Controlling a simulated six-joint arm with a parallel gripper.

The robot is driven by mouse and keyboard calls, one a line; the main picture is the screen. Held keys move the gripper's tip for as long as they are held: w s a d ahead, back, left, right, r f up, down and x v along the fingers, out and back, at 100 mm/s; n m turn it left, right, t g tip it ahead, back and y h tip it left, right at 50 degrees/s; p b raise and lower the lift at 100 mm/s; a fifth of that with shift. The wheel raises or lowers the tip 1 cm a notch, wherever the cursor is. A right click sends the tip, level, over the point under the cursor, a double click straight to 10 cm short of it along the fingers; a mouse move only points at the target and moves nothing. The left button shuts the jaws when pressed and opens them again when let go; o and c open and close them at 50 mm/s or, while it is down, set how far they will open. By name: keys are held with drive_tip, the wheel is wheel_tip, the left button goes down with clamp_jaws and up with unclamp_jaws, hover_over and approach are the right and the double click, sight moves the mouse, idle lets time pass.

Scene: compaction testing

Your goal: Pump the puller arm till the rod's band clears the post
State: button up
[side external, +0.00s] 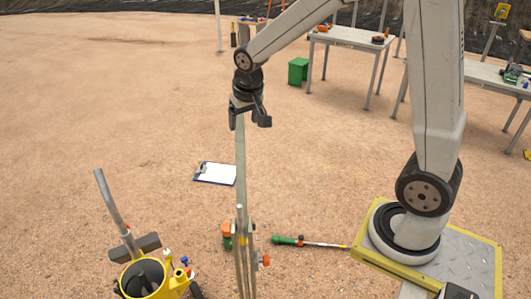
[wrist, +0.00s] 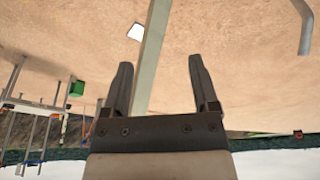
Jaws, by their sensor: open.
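A long, pale grey-green bar, apparently the puller arm (side external: 240,165), rises nearly upright from the puller on the ground in the side view. My gripper (side external: 249,118) is at its upper end. In the wrist view my gripper (wrist: 160,63) is open, with the bar (wrist: 150,55) running between its two fingers, nearer the left one. I cannot tell whether a finger touches it. Lower down, thin upright metal bars of the puller post (side external: 239,250) stand with an orange part (side external: 265,260) beside them. I cannot make out the rod's band; the lower end of the puller runs out of the picture.
A yellow cylinder (side external: 145,278) with a grey handle (side external: 112,200) stands at the lower left. A clipboard (side external: 216,173) and a green-handled tool (side external: 300,242) lie on the ground. A green bin (side external: 298,71) and tables (side external: 350,36) are farther back.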

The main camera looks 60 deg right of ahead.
drive_tip(key=w+d+r+m, duration=0.1)
drive_tip(key=w+d+r, duration=0.1)
drive_tip(key=w+d, duration=0.1)
drive_tip(key=w+d+r+m+h, duration=0.1)
drive_tip(key=w+d+r+m, duration=0.1)
drive_tip(key=w+d+r, duration=0.1)
drive_tip(key=w+d+r+m+h, duration=0.1)
drive_tip(key=w+d+r+m, duration=0.1)
drive_tip(key=w+d+r, duration=0.1)
drive_tip(key=shift+d, duration=0.3)
drive_tip(key=shift+w+d+r+m, duration=0.35)
drive_tip(key=shift+d+r+m, duration=0.15)
drive_tip(key=shift+f, duration=0.1)
drive_tip(key=shift+x, duration=3.8)
drive_tip(key=shift+s, duration=0.1)
drive_tip(key=shift+c, duration=0.2)
clamp_jaws()
